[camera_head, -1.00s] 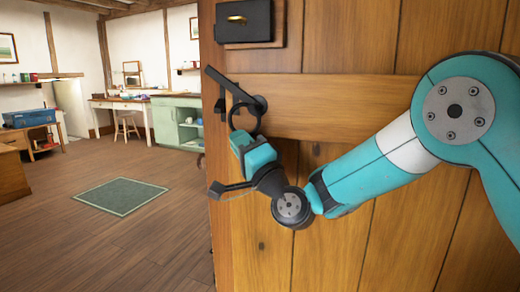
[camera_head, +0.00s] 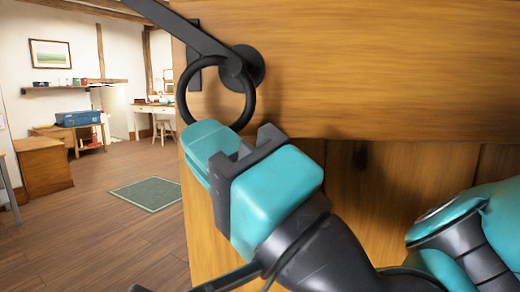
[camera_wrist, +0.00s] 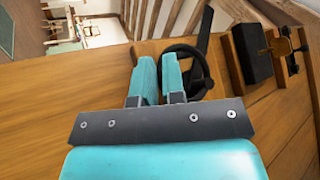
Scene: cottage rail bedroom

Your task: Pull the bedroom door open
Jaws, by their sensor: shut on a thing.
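The wooden bedroom door (camera_head: 420,62) fills the right of the head view. It stands ajar, with the room showing past its left edge. A black ring handle (camera_head: 252,92) hangs from a round black boss on the door, below a black latch bar (camera_head: 200,30). My gripper (camera_head: 205,140) is shut on the lower part of the ring, its teal fingers close together. The wrist view shows the fingers of my gripper (camera_wrist: 158,68) with the ring (camera_wrist: 205,68) passing behind the right one; the exact contact is hidden.
A black lock box (camera_wrist: 252,52) sits on the door near the latch. Past the door edge are a green rug (camera_head: 148,194), a wooden cabinet (camera_head: 45,170) and a blue box (camera_head: 78,118) on a small table. The floor around the rug is clear.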

